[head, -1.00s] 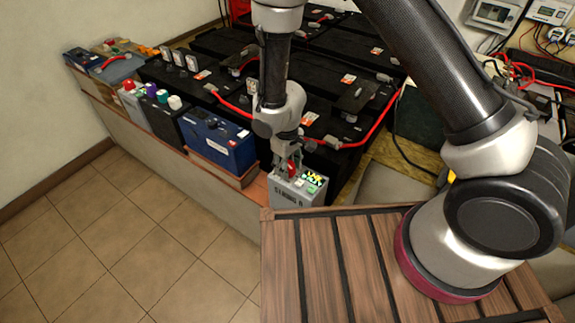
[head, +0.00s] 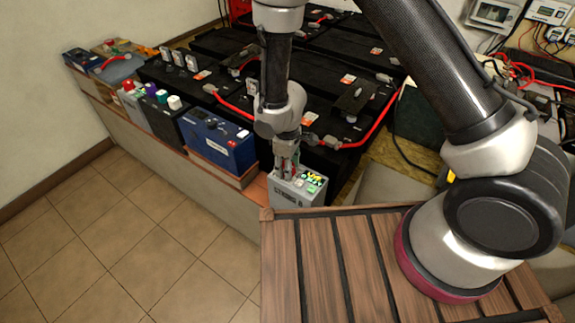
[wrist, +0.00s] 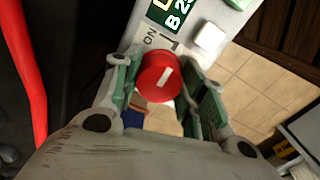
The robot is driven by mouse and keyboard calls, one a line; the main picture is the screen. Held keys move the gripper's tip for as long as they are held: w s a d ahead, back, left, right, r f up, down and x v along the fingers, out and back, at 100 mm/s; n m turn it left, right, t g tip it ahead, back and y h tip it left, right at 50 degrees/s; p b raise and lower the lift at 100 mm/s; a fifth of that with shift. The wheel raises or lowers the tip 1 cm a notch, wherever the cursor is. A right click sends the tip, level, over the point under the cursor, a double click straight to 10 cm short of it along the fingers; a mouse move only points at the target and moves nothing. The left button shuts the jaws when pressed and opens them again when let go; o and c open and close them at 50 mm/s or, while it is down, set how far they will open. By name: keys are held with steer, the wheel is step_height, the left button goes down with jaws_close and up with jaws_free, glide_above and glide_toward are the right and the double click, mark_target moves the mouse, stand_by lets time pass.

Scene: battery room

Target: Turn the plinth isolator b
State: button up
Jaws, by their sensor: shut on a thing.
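The plinth isolator b is a grey box (head: 289,196) marked "STRING B" at the front end of the battery row, beside the wooden slats. Its red round knob (wrist: 156,78) has a white line and shows between my fingers in the wrist view. My gripper (wrist: 160,84) is shut on the knob, one finger on each side. In the head view my gripper (head: 287,172) points down onto the box top and mostly hides the knob.
Green-and-white labels (head: 314,180) and a white button (wrist: 210,37) sit beside the knob. A blue battery (head: 217,142) stands to the left, black batteries with red cables (head: 378,125) behind. Wooden slats (head: 340,260) lie in front; tiled floor (head: 130,240) is clear at left.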

steer(key=o, duration=0.7)
steer(key=shift+o, duration=0.2)
step_height(320, 180, up, 12)
steer(key=shift+s, duration=0.15)
steer(key=shift+a, duration=0.1)
